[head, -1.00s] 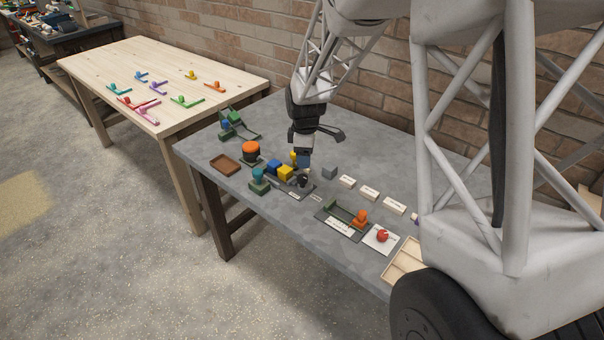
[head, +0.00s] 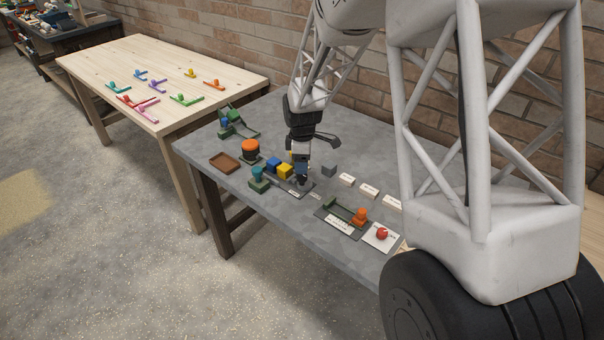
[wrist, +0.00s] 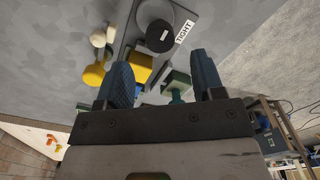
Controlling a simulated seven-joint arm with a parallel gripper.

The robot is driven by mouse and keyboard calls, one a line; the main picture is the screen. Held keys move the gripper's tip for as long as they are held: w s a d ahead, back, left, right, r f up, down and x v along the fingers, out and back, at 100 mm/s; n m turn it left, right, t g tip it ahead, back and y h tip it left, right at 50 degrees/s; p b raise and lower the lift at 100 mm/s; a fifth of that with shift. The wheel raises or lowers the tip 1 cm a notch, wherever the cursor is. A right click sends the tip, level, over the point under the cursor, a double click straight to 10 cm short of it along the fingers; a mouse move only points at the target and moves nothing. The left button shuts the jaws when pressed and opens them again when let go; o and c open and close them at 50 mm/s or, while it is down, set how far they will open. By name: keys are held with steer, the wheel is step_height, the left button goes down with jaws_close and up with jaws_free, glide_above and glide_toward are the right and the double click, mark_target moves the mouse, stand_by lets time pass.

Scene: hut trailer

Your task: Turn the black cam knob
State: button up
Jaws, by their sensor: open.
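The black cam knob (wrist: 160,38) has a small white mark on top and sits on a grey plate (wrist: 185,13) with a white label reading TIGHT (wrist: 185,32). In the head view the plate (head: 302,193) shows near the middle of the grey table, with my gripper (head: 302,178) low over it and hiding the knob. In the wrist view my gripper (wrist: 161,62) is open, its two blue-grey fingers apart with nothing held between them. The knob appears just beyond the fingertips; I cannot tell whether they touch it.
Close to the plate are a yellow block (head: 285,171), a blue block (head: 273,164) and a teal knob on a green base (head: 258,178). An orange-topped knob (head: 250,148) and brown tray (head: 224,162) stand left. A red knob (head: 382,233) is at the right.

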mark_target(302, 179)
steer(key=shift+f, duration=2.65)
steer(key=shift+c, duration=0.3)
steer(key=c, duration=0.9)
steer(key=shift+o, duration=0.2)
